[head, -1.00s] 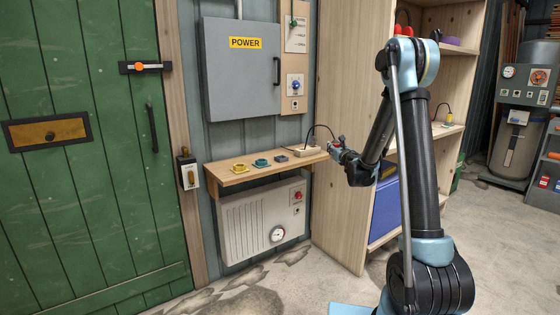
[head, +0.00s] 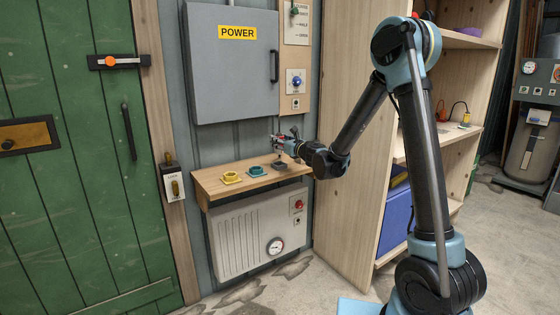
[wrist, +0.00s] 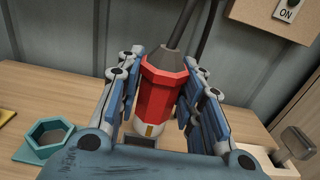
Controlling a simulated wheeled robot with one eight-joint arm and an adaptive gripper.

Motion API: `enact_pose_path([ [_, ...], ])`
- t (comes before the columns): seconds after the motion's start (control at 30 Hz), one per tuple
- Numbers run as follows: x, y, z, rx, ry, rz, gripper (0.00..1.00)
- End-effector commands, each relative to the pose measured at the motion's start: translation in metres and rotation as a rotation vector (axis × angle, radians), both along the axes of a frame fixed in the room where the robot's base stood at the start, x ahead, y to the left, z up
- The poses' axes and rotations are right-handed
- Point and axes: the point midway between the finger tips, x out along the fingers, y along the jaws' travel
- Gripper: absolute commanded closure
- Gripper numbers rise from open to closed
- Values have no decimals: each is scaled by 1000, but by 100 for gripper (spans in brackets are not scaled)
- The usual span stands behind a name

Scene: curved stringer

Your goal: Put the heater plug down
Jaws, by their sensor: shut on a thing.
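The heater plug (wrist: 163,90) is a red faceted plug with a grey neck and cable on top. It stands upright in the wrist view, between the fingers of my gripper (wrist: 160,105). My gripper is shut on it. In the head view my gripper (head: 279,146) is over the right part of the wooden shelf (head: 222,187), above a dark square holder (head: 280,164). A dark edge of that holder (wrist: 140,140) shows just below the plug. I cannot tell whether the plug touches it; the plug's lower end is partly hidden.
A teal holder (head: 256,170) and a yellow holder (head: 231,178) sit on the shelf, left of the dark one. A pale block with a grey knob-like piece (wrist: 298,143) is at lower right in the wrist view. The heater (head: 245,238) is below, the power cabinet (head: 232,75) above.

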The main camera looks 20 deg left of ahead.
Motion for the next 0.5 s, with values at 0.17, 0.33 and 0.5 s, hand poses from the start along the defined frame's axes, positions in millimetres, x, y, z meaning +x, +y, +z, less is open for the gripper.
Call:
enact_pose_path([
  [0.17,-1,2,-21,0,0,2,92],
  [0.33,-1,2,-28,0,0,2,92],
  [0.5,-1,3,-43,0,0,2,92],
])
